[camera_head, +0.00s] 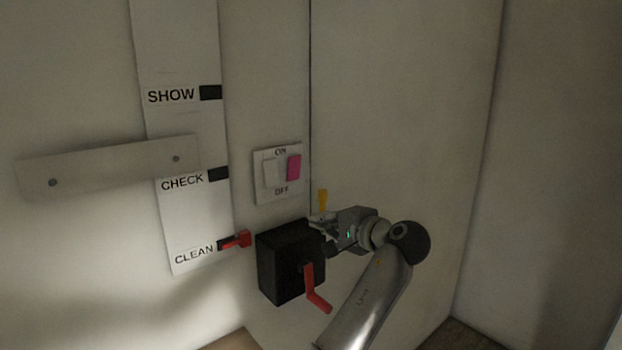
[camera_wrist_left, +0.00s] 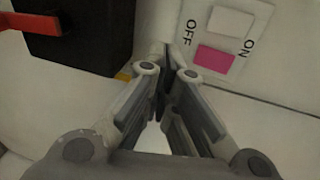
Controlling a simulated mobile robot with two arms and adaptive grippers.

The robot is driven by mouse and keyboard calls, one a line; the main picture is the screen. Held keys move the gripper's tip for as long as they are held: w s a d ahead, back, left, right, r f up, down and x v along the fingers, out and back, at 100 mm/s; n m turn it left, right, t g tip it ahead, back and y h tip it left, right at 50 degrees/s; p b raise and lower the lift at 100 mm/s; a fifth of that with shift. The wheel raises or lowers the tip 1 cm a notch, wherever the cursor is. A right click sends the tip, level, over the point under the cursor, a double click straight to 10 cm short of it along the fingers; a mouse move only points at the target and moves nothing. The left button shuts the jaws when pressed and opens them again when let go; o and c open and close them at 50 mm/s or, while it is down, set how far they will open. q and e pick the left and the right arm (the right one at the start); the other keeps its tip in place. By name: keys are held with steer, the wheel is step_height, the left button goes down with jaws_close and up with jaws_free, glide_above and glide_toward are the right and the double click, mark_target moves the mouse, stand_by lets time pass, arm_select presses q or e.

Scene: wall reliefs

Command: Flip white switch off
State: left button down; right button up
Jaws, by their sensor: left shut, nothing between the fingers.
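The white switch (camera_head: 271,173) sits beside a pink switch (camera_head: 294,167) on a wall plate marked ON at the top and OFF at the bottom. The white switch (camera_wrist_left: 230,22) and pink switch (camera_wrist_left: 213,60) also show in the left wrist view, with the pink one nearer the gripper. I cannot tell which way the white switch is tilted. My left gripper (camera_head: 318,224) is below and right of the plate, with its fingers together and empty. In the left wrist view its fingertips (camera_wrist_left: 170,52) are apart from both switches. My right gripper is out of view.
A black box (camera_head: 284,262) with a red crank (camera_head: 315,290) juts from the wall beside my left gripper. A yellow piece (camera_head: 322,198) is above the gripper. A label strip with a red slider (camera_head: 236,240) at CLEAN stands left. The wall to the right is bare.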

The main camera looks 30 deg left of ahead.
arm_select(q)
step_height(320, 180, up, 7)
steer(key=d+n+y, duration=0.1)
steer(key=shift+s+f, duration=0.15)
steer(key=shift+s, duration=0.15)
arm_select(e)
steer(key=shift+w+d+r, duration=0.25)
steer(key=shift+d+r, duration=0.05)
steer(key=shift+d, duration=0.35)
arm_select(q)
steer(key=shift+w+a, duration=0.1)
steer(key=shift+a, duration=0.05)
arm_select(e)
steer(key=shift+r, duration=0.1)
arm_select(q)
steer(key=p, duration=0.8)
glide_toward(271, 173)
steer(key=w+a+f, duration=0.4)
steer(key=w, duration=0.2)
steer(key=shift+a+f, duration=0.25)
steer(key=shift+a, duration=0.15)
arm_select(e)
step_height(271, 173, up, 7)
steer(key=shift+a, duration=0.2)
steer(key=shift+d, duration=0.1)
